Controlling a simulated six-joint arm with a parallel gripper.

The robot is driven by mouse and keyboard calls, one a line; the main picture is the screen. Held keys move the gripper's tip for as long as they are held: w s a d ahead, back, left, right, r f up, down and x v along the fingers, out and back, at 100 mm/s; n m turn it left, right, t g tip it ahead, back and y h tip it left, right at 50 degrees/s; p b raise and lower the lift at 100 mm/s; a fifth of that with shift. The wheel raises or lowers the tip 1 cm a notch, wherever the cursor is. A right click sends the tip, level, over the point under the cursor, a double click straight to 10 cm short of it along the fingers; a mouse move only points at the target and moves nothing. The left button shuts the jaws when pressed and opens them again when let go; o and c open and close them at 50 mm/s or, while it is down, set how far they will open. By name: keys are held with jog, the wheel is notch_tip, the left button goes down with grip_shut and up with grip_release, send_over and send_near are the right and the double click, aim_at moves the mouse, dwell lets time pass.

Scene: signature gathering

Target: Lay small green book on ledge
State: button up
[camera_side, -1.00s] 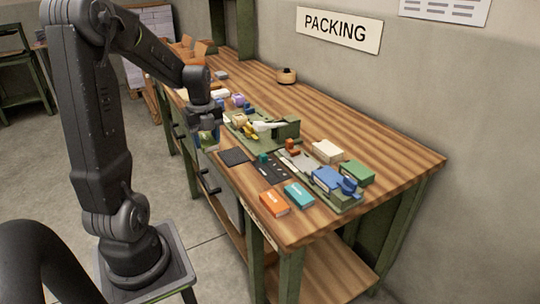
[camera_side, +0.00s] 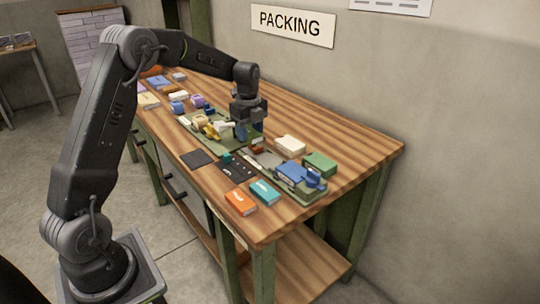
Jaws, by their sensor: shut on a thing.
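My gripper (camera_side: 246,122) is over the middle of the workbench, shut on the small green book, which is mostly hidden beneath the fingers. A larger green box (camera_side: 319,163) lies at the right of the bench.
A white box (camera_side: 290,145), a blue box (camera_side: 288,173), a teal box (camera_side: 265,192) and an orange box (camera_side: 240,202) lie near the right end. Flat dark pads (camera_side: 197,158) are at the front edge. The bench (camera_side: 345,150) is clear at the back and right.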

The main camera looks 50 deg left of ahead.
send_over(270, 161)
notch_tip(270, 161, down, 4)
jog(key=shift+r, duration=0.15)
jog(key=shift+f, duration=2)
jog(key=o, duration=0.9)
jog(key=shift+f, duration=0.15)
